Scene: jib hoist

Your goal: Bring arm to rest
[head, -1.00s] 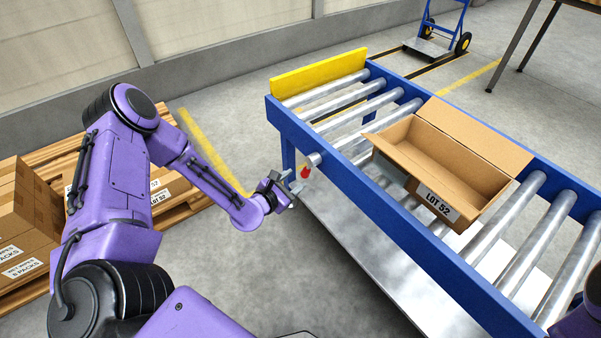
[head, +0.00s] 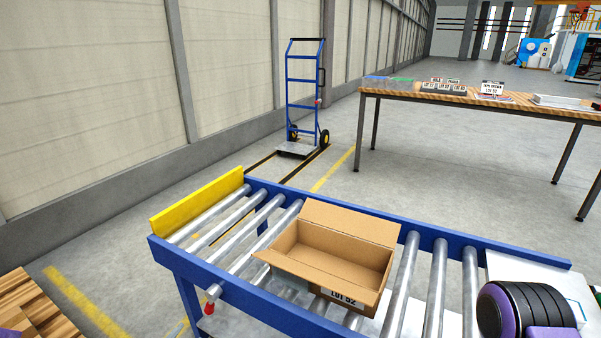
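Neither of my grippers shows in the head view now. A black and purple part of my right arm (head: 525,312) shows at the bottom right, in front of the conveyor. An open, empty cardboard box (head: 325,262) marked LOT 52 sits on the rollers of the blue conveyor (head: 230,295). A red-tipped part (head: 209,307) hangs at the conveyor's near side.
A yellow end stop (head: 197,202) closes the conveyor's left end. A blue hand truck (head: 304,95) stands behind it inside floor markings. A wooden table (head: 420,93) with label signs and papers is at the back right. A wooden pallet (head: 40,308) is at the lower left. Floor between is clear.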

